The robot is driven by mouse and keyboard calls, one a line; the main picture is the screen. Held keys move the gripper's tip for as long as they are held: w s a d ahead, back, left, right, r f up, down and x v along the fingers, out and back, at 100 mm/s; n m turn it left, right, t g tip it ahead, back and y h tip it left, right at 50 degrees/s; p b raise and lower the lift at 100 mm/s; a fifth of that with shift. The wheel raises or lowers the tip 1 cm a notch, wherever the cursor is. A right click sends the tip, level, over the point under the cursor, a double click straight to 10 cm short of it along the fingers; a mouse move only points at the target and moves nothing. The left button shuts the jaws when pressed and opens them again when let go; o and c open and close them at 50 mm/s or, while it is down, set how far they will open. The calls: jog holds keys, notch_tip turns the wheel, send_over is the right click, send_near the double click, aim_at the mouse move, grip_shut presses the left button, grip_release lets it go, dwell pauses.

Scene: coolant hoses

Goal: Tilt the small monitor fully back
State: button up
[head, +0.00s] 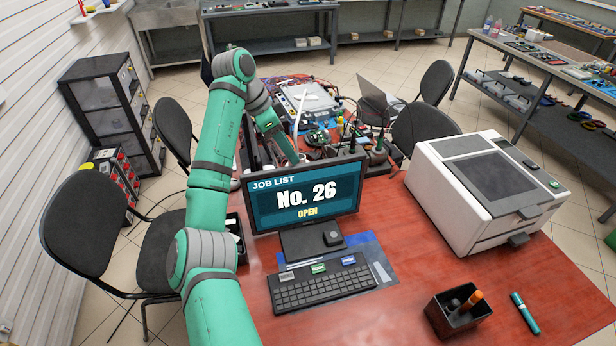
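A monitor (305,197) stands on the red table, its lit screen reading "JOB LIST No. 26 OPEN". It faces me on a dark stand (312,239) and looks close to upright; its exact tilt is hard to tell. My green arm reaches up past the monitor's left side and bends down behind its top edge. My gripper is hidden behind the monitor, so I cannot see its fingers or whether it touches the monitor's back. A dark, thin upright panel (251,147) stands behind the monitor's left part, mostly edge-on; I cannot tell what it is.
A keyboard (322,284) lies in front of the stand. A white boxy machine (487,190) stands to the right. A black pen box (459,312) and a teal marker (525,313) are at the front right. Cables, electronics and a laptop (375,98) crowd the area behind.

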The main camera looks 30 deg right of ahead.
aim_at(311, 177)
jog(key=shift+s+d+f, duration=0.4)
jog(key=shift+d+f, duration=0.15)
jog(key=shift+d, duration=0.05)
jog(key=shift+s+d+f, duration=0.4)
jog(key=shift+d+f, duration=0.1)
jog(key=shift+d, duration=0.05)
jog(key=x, duration=0.9)
jog(key=shift+a+f, duration=0.15)
jog(key=shift+a, duration=0.1)
jog(key=shift+c, duration=0.6)
grip_shut()
jog(key=shift+d, duration=0.1)
